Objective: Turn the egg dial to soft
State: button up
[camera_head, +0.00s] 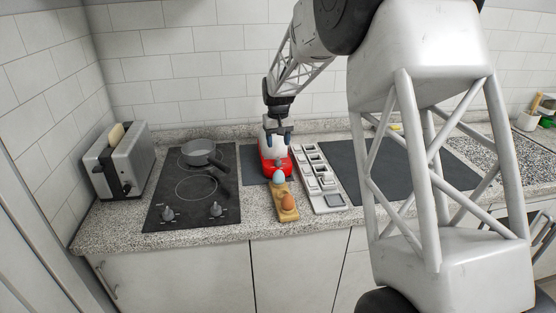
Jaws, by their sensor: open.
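A small red appliance with a pale top (272,163) stands on the counter and may be the one with the egg dial. No dial or marking can be made out on it at this size. My gripper (278,140) points down at the appliance's top, open, and hides part of it. Whether it touches the appliance cannot be told. In front is a wooden holder (287,214) with a pale blue egg (278,177) and a brown egg (288,202).
A white compartment tray (326,202) lies right of the eggs. A black cooktop (178,213) with a grey pan (199,152) and a toaster (120,160) are at left. A dark mat (345,165) lies behind my arm. A tiled wall (190,60) closes the back.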

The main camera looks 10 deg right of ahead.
aim_at(278, 158)
jog(key=shift+f, duration=0.1)
jog(key=shift+f, duration=3.8)
jog(key=c, duration=0.9)
